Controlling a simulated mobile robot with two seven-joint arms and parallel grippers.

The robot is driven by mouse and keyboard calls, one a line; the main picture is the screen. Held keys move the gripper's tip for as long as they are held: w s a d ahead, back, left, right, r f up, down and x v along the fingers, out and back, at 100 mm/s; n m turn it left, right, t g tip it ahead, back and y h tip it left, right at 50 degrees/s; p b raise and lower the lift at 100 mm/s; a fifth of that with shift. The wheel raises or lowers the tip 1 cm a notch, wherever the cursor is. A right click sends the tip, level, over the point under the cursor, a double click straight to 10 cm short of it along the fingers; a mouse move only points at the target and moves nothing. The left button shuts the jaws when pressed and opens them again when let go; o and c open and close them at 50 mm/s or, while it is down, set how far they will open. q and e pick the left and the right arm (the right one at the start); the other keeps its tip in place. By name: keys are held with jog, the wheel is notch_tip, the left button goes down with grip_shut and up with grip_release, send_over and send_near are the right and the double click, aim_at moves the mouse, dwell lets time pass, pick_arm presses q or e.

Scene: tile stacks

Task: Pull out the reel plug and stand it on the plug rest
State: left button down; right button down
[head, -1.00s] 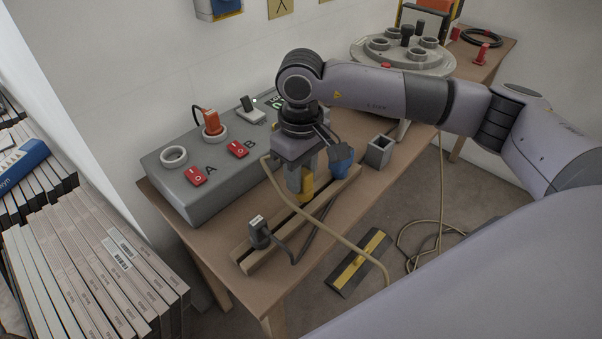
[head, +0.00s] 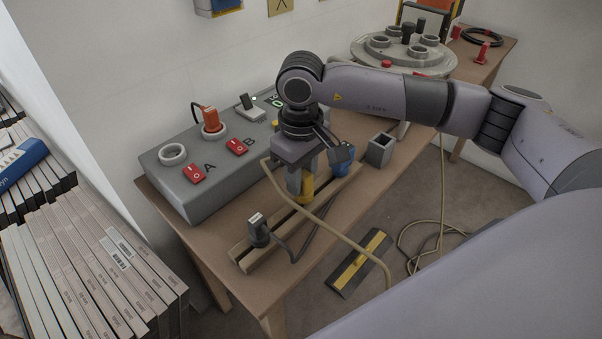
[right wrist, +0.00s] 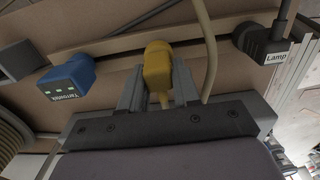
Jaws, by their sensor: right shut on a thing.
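A yellow plug (head: 306,190) is between the fingers of my right gripper (head: 300,183), which is shut on it. The right wrist view shows the yellow plug (right wrist: 157,65) upright between both fingers (right wrist: 158,88). It is at the wooden plug rest (head: 278,238), a long slotted rail near the table's front edge. Whether its underside touches the rail is hidden by the gripper and cord. A black plug labelled Lamp (right wrist: 266,40) stands at the rail's near end (head: 257,229). A blue plug (head: 342,159) is at its far end. My left gripper is out of view.
A grey socket box (head: 196,168) with red switches A and B holds an orange plug (head: 211,120); one socket ring (head: 172,154) is empty. A square grey holder (head: 380,150) stands right of the rail. A beige cord (head: 350,243) crosses the rail and hangs over the edge.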

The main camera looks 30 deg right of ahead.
jog(key=shift+f+b, duration=0.55)
jog(key=shift+f, duration=0.1)
jog(key=c, duration=0.7)
grip_release()
jog(key=shift+c, duration=0.2)
jog(key=shift+r+p, duration=1.65)
jog(key=shift+r, duration=1.4)
